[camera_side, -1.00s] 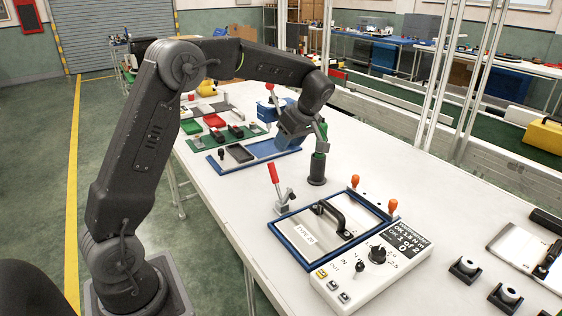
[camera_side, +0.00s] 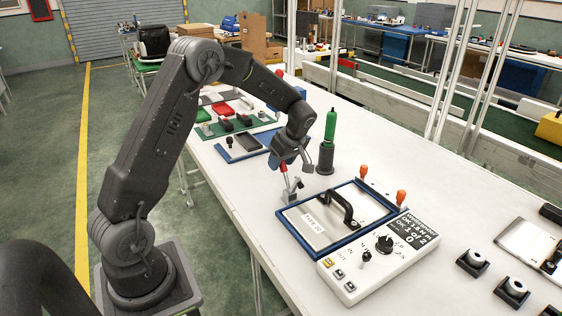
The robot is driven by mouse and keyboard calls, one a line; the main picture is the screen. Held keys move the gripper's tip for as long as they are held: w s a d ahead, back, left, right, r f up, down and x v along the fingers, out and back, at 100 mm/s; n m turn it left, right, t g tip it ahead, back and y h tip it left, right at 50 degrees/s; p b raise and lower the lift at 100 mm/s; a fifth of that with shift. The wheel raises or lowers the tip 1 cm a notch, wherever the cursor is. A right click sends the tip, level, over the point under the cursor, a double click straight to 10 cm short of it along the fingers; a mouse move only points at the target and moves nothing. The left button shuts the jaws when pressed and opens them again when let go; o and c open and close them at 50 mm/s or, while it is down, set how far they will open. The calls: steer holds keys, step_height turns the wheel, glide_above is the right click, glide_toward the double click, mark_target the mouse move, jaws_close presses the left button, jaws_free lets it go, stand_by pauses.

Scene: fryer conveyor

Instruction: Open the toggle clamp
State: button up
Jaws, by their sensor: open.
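The toggle clamp (camera_side: 290,192) is a small metal mechanism with a red handle (camera_side: 284,167). It stands at the back left corner of the blue-framed fixture (camera_side: 306,246), and its handle is upright with a slight tilt. My gripper (camera_side: 291,166) is open, pointing down at the red handle. Its fingers hide the upper part of the handle, and I cannot tell whether they touch it. Inside the fixture lies a pale labelled plate (camera_side: 313,222) with a black arched handle (camera_side: 342,206).
A green-handled tool (camera_side: 331,125) stands in a black holder (camera_side: 326,160) just right of my gripper. Two orange knobs (camera_side: 362,171) (camera_side: 401,196) rise behind the fixture. A white control box (camera_side: 372,262) sits at its front right.

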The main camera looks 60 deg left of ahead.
steer(key=shift+f, duration=0.2)
steer(key=shift+c, duration=0.2)
jaws_close()
